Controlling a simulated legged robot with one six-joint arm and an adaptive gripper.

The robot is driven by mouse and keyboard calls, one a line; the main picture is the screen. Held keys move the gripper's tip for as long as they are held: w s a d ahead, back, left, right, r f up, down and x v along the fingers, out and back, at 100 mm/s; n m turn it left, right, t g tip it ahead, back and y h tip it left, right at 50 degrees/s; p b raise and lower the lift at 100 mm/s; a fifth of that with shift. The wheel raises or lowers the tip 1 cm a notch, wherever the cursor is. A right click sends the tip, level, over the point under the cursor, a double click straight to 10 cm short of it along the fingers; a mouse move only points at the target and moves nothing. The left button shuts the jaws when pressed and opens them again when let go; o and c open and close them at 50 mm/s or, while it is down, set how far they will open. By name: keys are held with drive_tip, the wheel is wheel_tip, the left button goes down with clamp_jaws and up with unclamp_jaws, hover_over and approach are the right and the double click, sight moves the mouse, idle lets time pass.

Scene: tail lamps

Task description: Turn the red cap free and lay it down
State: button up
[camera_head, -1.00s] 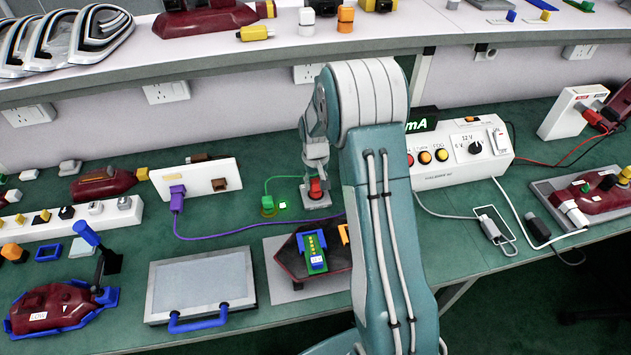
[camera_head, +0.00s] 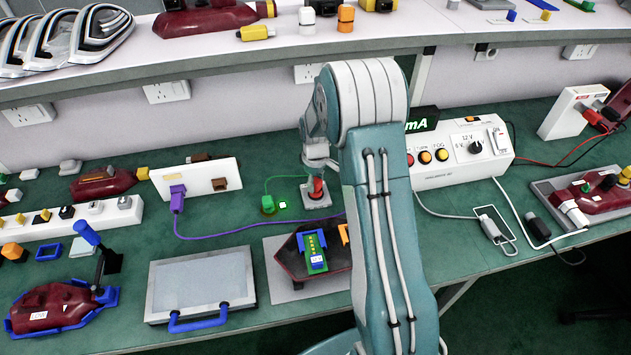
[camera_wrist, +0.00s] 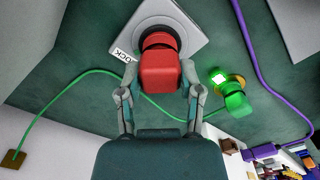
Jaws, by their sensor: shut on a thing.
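The red cap (camera_wrist: 160,72) sits over a dark, ringed collar on a light grey square base (camera_wrist: 186,22) in the wrist view. The base carries a partly hidden label. In the head view the red cap (camera_head: 316,187) stands upright over the base on the green bench, below my wrist. My gripper (camera_wrist: 159,82) has a finger on each side of the cap and is shut on it. I cannot tell whether the cap is still joined to its collar. My gripper (camera_head: 316,170) is partly hidden by my arm in the head view.
A lit green plug (camera_head: 268,204) with a green cable stands left of the base. A purple cable (camera_head: 240,237) runs in front of it. A dark red housing with a green module (camera_head: 312,250) lies nearer.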

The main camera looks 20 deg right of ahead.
sight(315, 180)
drive_tip(key=shift+s+f+n, duration=0.15)
drive_tip(key=shift+f+n, duration=0.05)
drive_tip(key=shift+n, duration=0.1)
drive_tip(key=n, duration=0.3)
clamp_jaws()
drive_tip(key=shift+o, duration=1)
unclamp_jaws()
clamp_jaws()
drive_tip(key=shift+r, duration=0.25)
drive_tip(key=shift+r, duration=0.35)
drive_tip(key=shift+r, duration=1.15)
